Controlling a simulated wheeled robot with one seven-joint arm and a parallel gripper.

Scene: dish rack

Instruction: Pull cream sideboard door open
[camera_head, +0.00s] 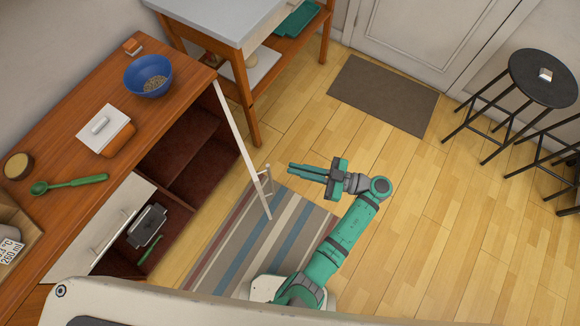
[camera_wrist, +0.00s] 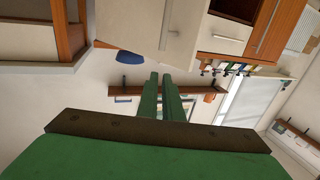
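The wooden sideboard (camera_head: 62,108) stands at the left in the head view. Its right-hand cream door (camera_head: 238,138) is swung out, seen almost edge-on, and the dark shelves behind it show. The bar handle (camera_head: 266,180) sits near the door's free edge. My gripper (camera_head: 289,169) is just right of this handle, apart from it, fingers pointing left. The fingers are close together with a narrow gap and nothing between them. In the wrist view, which is upside down, the fingertips (camera_wrist: 160,75) are near a cream door (camera_wrist: 155,22) with a bar handle.
A second cream front (camera_head: 100,222) with a handle is at the lower left. A striped rug (camera_head: 225,240) lies below. The floor right of my arm is clear up to black stools (camera_head: 542,78).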

